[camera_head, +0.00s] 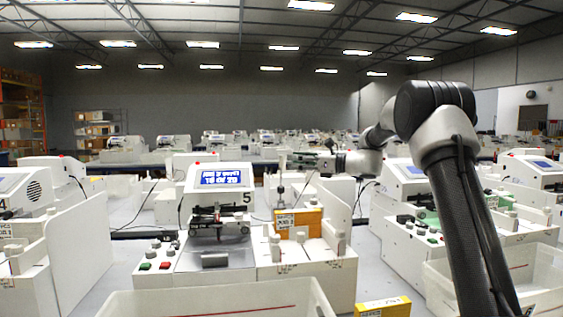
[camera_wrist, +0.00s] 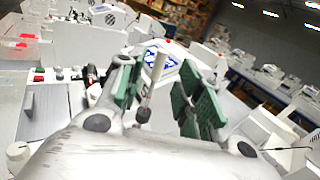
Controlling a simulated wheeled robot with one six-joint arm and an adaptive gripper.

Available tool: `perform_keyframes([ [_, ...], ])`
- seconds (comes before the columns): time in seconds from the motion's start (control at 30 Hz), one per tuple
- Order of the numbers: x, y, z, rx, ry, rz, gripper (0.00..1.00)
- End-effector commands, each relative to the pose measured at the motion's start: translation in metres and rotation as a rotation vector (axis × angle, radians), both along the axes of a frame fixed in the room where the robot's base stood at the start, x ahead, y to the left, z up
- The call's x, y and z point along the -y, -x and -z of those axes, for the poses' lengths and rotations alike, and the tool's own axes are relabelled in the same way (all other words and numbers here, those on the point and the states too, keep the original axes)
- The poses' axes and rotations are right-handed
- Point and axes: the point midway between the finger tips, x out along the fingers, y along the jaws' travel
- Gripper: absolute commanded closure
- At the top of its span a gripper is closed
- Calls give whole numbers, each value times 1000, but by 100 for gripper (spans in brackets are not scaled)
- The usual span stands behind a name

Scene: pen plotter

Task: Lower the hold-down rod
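The plotter with the number 5 (camera_head: 219,178) stands in the middle of the head view, its blue screen lit. A thin upright rod with a pale upper end (camera_head: 281,163) shows beside the screen, above an orange labelled box (camera_head: 313,219); I take it for the hold-down rod. My gripper (camera_head: 297,161) is level with its upper part. In the wrist view my gripper (camera_wrist: 160,88) has its green-padded fingers wide apart. A thin rod with a grey end (camera_wrist: 144,113) shows between them in the picture, clear of both pads. Its depth relative to the fingertips is unclear.
An empty-looking white bin (camera_head: 215,299) stands in front, with a yellow box (camera_head: 383,307) to its right. Red and green buttons (camera_head: 154,266) sit at the machine's front left. A white side panel (camera_head: 340,205) stands right of the orange box. Similar machines fill the room.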

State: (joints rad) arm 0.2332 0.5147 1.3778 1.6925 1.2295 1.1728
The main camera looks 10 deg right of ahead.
Motion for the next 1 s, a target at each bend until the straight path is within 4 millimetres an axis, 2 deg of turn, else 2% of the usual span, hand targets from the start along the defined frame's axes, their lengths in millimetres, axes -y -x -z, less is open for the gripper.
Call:
perform_keyframes([
  [0.1, -19, -12, 1, 0, 2, -3, 65],
  [0.3, -42, -28, 1, 1, 3, 0, 65],
  [0.47, -50, -34, 1, 1, 3, 0, 65],
  [0.7, -51, -34, 1, 1, 3, 1, 65],
  [0.9, -51, -34, 1, 1, 4, 1, 100],
  [1.0, -50, -34, 1, 1, 4, 1, 100],
])
